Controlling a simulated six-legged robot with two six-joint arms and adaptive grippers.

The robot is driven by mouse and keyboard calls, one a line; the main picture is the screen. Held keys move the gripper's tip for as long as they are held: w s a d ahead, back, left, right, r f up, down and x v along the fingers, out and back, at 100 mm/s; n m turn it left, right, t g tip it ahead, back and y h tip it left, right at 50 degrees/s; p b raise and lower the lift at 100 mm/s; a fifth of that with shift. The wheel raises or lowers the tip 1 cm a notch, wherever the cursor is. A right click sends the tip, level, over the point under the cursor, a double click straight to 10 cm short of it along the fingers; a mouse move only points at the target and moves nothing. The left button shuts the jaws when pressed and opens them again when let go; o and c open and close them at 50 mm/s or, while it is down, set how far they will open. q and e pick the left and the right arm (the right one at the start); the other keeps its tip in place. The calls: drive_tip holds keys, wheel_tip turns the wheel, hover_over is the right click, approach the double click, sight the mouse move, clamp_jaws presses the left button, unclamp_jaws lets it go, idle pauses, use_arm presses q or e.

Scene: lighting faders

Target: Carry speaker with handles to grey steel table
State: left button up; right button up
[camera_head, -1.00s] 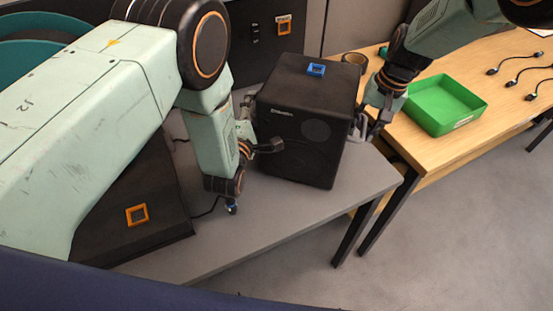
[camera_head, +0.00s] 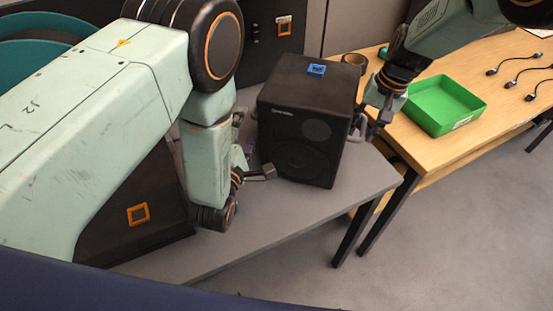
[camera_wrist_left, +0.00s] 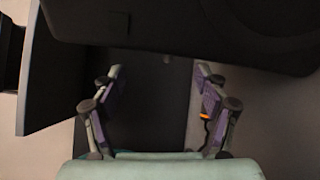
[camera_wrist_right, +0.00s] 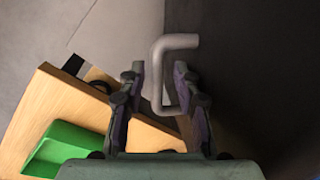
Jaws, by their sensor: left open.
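The black speaker (camera_head: 308,112) stands upright on the grey table (camera_head: 270,222), near its right end. A blue square frame (camera_head: 316,70) is on its top. My left gripper (camera_head: 258,172) is beside the speaker's lower left side, open and empty; the left wrist view shows its fingers (camera_wrist_left: 155,105) apart below the dark speaker body. No left handle can be made out. My right gripper (camera_head: 368,120) is at the speaker's right side. In the right wrist view a pale bent handle (camera_wrist_right: 158,75) lies between its fingers (camera_wrist_right: 158,95), with gaps, so it looks open around the handle.
A wooden table (camera_head: 475,75) stands at the right with a green tray (camera_head: 444,104), a tape roll (camera_head: 354,61) and several cables (camera_head: 518,69). A dark slanted case with an orange frame (camera_head: 138,214) is at the left. The grey table's front is clear.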

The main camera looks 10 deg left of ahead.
use_arm(q)
drive_tip(key=shift+s+a, duration=0.2)
drive_tip(key=shift+s, duration=2.1)
use_arm(e)
drive_tip(key=o, duration=0.8)
drive_tip(key=r, duration=0.4)
drive_tip(key=d+r, duration=0.1)
drive_tip(key=r, duration=0.3)
drive_tip(key=d+r, duration=0.1)
drive_tip(key=r, duration=0.2)
drive_tip(key=shift+s+r, duration=0.15)
drive_tip(key=shift+r, duration=0.25)
drive_tip(key=shift+d, duration=0.1)
